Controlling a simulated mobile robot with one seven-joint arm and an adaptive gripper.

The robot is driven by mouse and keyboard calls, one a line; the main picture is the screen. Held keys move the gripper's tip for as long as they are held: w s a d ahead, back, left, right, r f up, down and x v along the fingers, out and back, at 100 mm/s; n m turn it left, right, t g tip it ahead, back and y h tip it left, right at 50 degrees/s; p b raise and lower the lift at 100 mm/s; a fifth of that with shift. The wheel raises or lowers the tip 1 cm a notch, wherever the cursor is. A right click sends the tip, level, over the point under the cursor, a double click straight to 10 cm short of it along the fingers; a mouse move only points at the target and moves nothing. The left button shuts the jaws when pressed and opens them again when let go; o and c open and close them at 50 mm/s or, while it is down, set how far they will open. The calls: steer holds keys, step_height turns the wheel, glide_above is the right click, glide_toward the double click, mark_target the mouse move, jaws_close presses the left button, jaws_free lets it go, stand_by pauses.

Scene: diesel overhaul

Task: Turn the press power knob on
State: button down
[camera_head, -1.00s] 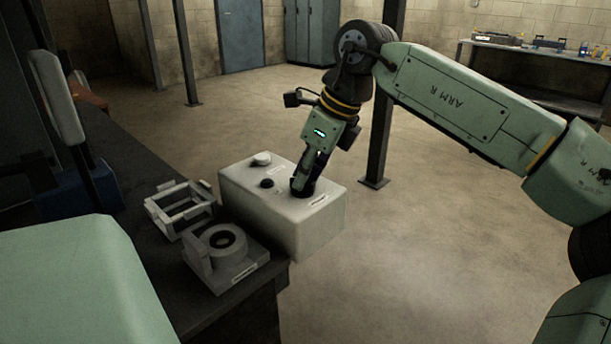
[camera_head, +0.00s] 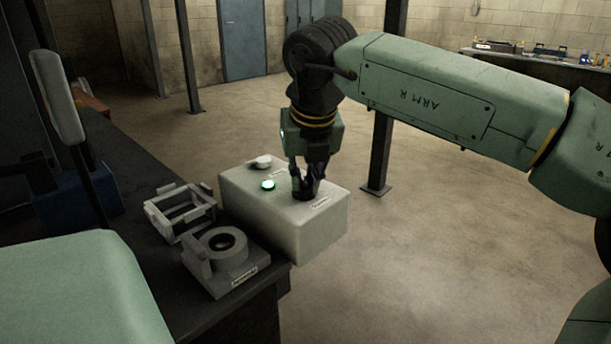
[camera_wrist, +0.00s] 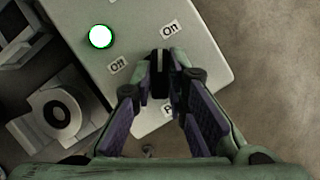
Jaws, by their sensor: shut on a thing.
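The press power knob (camera_wrist: 159,66) is black with a pale pointer line and sits on top of a white control box (camera_head: 318,228). My gripper (camera_head: 306,190) points down over the box, its fingers closed around the knob. In the wrist view the fingers (camera_wrist: 160,85) sit on either side of the knob. The pointer line points toward the upper "On" label (camera_wrist: 170,28); the "Off" label (camera_wrist: 117,65) lies to its left. A round lamp (camera_head: 268,184) glows green, nearly white in the wrist view (camera_wrist: 101,37). A lower label is partly hidden by my fingers.
A white round cap (camera_head: 262,161) stands at the box's back. A grey fixture with a round bore (camera_head: 225,255) and an open grey frame (camera_head: 180,210) sit on the dark bench (camera_head: 190,310) to the left. A dark post (camera_head: 378,150) stands behind. Floor to the right is clear.

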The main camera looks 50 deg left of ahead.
steer(key=shift+s+f+m+t+h, duration=0.2)
steer(key=shift+m+t+h, duration=0.15)
steer(key=shift+m, duration=0.75)
steer(key=c, duration=1.6)
jaws_free()
steer(key=shift+w, duration=0.1)
steer(key=shift+r, duration=0.1)
steer(key=shift+r, duration=0.2)
steer(key=v, duration=1.1)
steer(key=shift+d+r, duration=0.2)
